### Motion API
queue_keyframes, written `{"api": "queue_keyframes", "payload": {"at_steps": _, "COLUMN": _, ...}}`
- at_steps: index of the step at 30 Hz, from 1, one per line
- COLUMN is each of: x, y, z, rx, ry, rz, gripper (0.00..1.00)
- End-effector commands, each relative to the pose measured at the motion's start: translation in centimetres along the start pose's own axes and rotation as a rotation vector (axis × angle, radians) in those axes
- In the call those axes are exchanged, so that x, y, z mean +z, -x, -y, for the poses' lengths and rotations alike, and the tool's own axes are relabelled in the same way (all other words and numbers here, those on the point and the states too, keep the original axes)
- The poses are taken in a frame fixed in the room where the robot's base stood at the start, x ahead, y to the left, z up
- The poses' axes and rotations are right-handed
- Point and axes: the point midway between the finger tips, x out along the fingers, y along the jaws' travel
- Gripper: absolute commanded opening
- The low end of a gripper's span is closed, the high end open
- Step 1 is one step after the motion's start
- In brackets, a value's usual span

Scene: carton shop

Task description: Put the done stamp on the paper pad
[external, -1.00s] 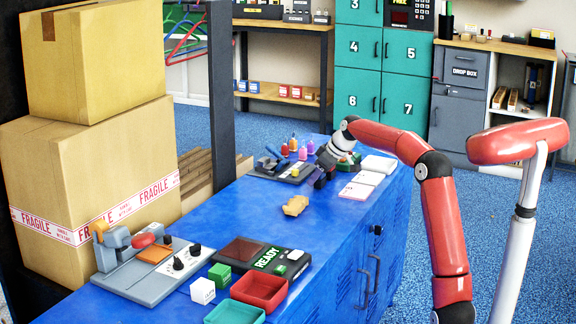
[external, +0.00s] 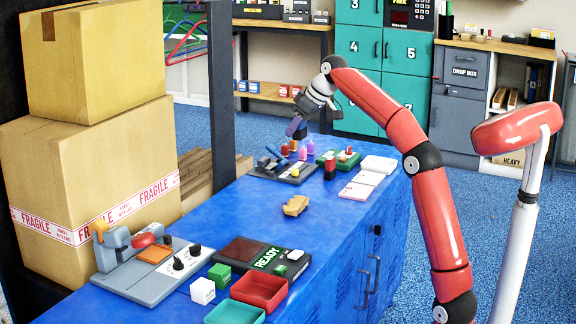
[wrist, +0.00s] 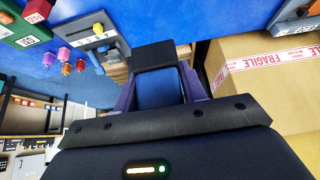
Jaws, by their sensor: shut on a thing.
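Right of these lie a plain white pad (external: 378,163) and white sheets with red marks (external: 356,191). I cannot tell which is the paper pad.
A tan piece (external: 295,205) lies mid-counter. A READY panel (external: 268,262), red bin (external: 260,290) and grey machine (external: 140,280) fill the near end. Cartons (external: 90,180) stand at left.

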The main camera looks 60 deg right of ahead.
Motion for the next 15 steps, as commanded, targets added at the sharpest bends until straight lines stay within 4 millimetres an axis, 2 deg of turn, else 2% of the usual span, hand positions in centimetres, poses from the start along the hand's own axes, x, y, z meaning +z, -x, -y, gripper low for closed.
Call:
{"api": "queue_keyframes", "payload": {"at_steps": 1, "x": -0.5, "y": 1.1, "z": 1.5, "rx": -0.001, "ry": 0.004, "rz": -0.004, "gripper": 0.19}}
{"api": "queue_keyframes", "payload": {"at_steps": 3, "x": -0.8, "y": 2.1, "z": 2.8, "rx": 0.0, "ry": 0.001, "rz": -0.005, "gripper": 0.19}}
{"api": "queue_keyframes", "payload": {"at_steps": 7, "x": -0.7, "y": 2.7, "z": 4.2, "rx": 0.0, "ry": -0.004, "rz": -0.006, "gripper": 0.19}}
{"api": "queue_keyframes", "payload": {"at_steps": 10, "x": 0.3, "y": 1.4, "z": 4.4, "rx": 0.0, "ry": -0.008, "rz": -0.003, "gripper": 0.19}}
{"api": "queue_keyframes", "payload": {"at_steps": 15, "x": 2.9, "y": -2.5, "z": 4.3, "rx": 0.0, "ry": -0.008, "rz": -0.001, "gripper": 0.19}}
